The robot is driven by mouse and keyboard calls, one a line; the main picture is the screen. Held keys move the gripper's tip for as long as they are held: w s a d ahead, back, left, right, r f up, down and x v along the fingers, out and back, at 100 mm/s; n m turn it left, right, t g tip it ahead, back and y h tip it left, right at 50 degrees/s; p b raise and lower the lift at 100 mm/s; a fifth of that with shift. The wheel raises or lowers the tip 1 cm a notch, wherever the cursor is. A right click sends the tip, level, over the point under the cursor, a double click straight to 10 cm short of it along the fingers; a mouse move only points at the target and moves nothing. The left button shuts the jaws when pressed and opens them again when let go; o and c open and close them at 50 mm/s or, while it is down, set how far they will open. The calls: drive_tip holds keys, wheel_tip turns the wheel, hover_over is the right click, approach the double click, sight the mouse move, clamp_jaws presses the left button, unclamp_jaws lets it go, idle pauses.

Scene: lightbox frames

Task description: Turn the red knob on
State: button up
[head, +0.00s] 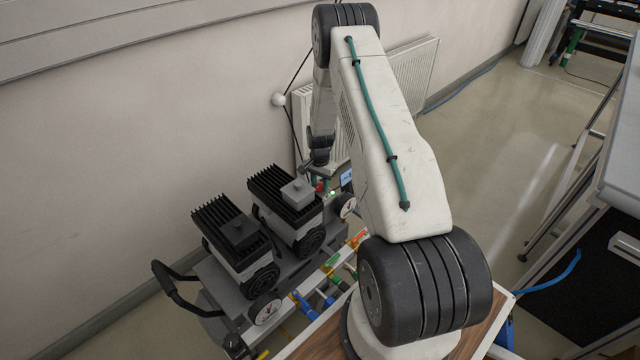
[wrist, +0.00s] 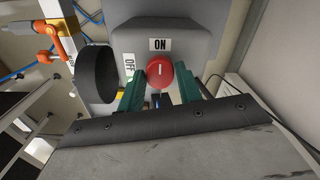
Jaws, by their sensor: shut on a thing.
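The red knob (wrist: 159,70) is in the middle of the wrist view, on a grey housing (wrist: 170,22). Its short white mark stands upright in the picture, in line with the "ON" label (wrist: 160,44) above it. The "OFF" label (wrist: 129,65) is to the knob's left. My gripper (wrist: 160,88) has a green finger on each side of the knob and is shut on it. In the head view a small bit of the red knob (head: 320,187) shows below my wrist, near a small screen (head: 347,178); the grip itself is too small to make out there.
A cart carries two black-finned pump units (head: 232,240) with round gauges (head: 265,309). Colored pipes and valves (head: 325,292) run along its near side. In the wrist view a black round part (wrist: 97,74) sits close left of the fingers. A radiator (head: 415,75) is on the wall behind.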

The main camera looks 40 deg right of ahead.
sight(320, 186)
drive_tip(key=o, duration=1)
wheel_tip(320, 186, up, 8)
drive_tip(key=shift+f, duration=0.1)
